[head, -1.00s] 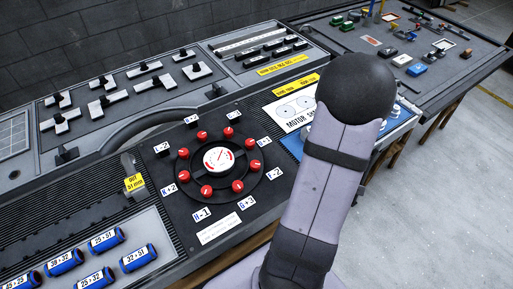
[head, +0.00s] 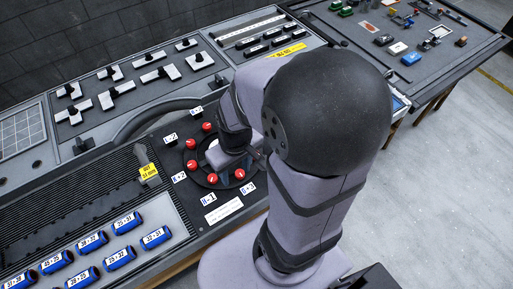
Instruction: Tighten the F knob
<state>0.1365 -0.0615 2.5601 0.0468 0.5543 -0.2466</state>
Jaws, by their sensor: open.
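The round dark dial plate (head: 201,180) carries a ring of red knobs, among them an upper knob (head: 207,127), a left knob (head: 191,144) and a lower right knob (head: 239,174). Small white labels such as "K+2" (head: 179,177) and "H-1" (head: 208,198) stand around it. I cannot make out an F label; my arm covers the right side of the ring. My gripper (head: 236,167) is open, pointing down over the right part of the ring, near the lower right knob. Whether it touches a knob is hidden. The central white gauge is mostly covered.
Blue labelled cylinders (head: 122,258) lie on the panel at lower left. Black and white switches (head: 160,76) fill the back panel. Another bench (head: 405,75) with small parts is at upper right; the floor (head: 440,190) at right is clear.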

